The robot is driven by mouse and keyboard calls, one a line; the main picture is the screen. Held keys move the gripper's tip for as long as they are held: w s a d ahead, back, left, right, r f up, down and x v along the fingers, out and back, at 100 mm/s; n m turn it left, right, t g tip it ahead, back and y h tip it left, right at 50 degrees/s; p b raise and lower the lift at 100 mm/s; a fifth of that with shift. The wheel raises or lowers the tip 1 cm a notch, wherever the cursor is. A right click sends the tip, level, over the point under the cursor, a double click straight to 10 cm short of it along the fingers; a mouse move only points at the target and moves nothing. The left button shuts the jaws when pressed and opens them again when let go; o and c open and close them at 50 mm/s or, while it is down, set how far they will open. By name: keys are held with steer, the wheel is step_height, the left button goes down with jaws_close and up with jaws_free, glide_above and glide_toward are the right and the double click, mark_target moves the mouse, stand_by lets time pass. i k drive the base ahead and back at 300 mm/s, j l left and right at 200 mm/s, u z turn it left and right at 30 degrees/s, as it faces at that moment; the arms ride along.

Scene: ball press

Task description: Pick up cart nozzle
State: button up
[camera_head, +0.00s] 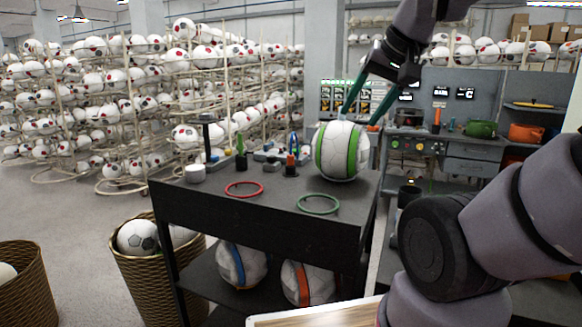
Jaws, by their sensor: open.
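My gripper (360,121) is at the upper right of centre, pointing down with its two long teal fingers apart. Its fingertips are close to the top of a white ball with green stripes (341,152) on the dark cart (260,213). I cannot tell whether they touch the ball. No nozzle can be made out with certainty. Small items on the cart top include a green bottle-like piece (241,150), an orange and black piece (291,166) and a blue and white piece (294,143).
A red ring (244,190), a green ring (318,204) and a white roll (195,173) lie on the cart. Striped balls sit on its lower shelf. Wicker baskets (140,272) stand at left. A workbench (470,155) is at right, ball racks (110,110) behind.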

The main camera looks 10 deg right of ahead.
mark_target(290, 167)
steer(key=i+j, duration=0.15)
steer(key=j, duration=0.25)
steer(key=i+j, duration=0.1)
steer(key=j, duration=0.3)
steer(key=i+j, duration=0.15)
steer(key=j, duration=0.25)
steer(key=i+j+u, duration=0.1)
steer(key=i+j, duration=0.2)
